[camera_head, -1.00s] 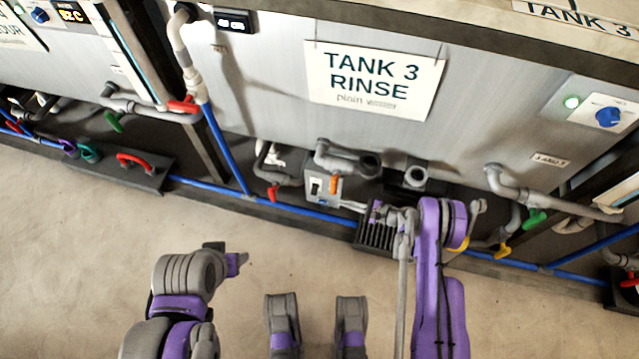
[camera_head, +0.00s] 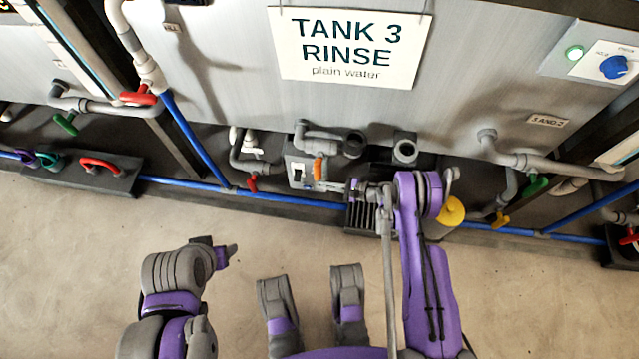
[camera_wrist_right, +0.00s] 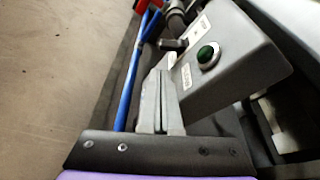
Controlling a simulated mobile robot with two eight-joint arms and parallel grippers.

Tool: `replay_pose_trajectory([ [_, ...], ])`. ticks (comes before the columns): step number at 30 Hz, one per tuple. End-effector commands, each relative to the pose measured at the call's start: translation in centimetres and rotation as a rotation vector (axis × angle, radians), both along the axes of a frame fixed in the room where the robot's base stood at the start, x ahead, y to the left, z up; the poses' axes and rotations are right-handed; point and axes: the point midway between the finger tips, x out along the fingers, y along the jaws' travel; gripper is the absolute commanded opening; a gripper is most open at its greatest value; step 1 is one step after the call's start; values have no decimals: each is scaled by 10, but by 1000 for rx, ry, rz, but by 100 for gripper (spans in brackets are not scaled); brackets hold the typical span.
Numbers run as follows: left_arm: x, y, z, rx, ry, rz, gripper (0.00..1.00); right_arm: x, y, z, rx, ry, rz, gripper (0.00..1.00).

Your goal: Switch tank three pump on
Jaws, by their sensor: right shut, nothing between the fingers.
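Tank three carries a white sign (camera_head: 350,45) reading "TANK 3 RINSE plain water". Below it, a small grey pump box (camera_head: 301,172) with a dark switch sits among the pipes. My right gripper (camera_head: 324,187) is at the box's lower right side. In the right wrist view, the shut, empty fingers (camera_wrist_right: 159,80) point along the near side of the grey box. That box has a round green button or lamp (camera_wrist_right: 208,55), a dark lever (camera_wrist_right: 172,44) and small labels. Contact cannot be told. My left gripper (camera_head: 228,256) is over the floor, away from the tank; its jaw opening is unclear.
A blue pipe (camera_head: 290,199) runs low along the tank front. Grey pipe stubs (camera_head: 404,150) and an orange handle (camera_head: 319,168) are close to the box. A control panel with a blue knob (camera_head: 613,67) and green lamp is at upper right. The floor (camera_head: 80,270) in front is clear.

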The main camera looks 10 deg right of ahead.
Motion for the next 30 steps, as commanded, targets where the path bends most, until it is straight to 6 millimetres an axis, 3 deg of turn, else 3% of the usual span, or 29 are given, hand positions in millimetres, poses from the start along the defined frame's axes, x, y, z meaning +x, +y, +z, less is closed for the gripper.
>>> replay_pose_trajectory([
  [6, 2, 0, -9, 0, 0, 0, 57, 18, 37, -14, 1, 0, 3, 0],
  [13, 3, 0, -14, 0, -1, 0, 57, 32, 63, -22, 1, 0, 1, 0],
  [30, 3, 0, -14, 0, -1, 0, 57, 36, 70, -24, 1, 0, -1, 0],
])
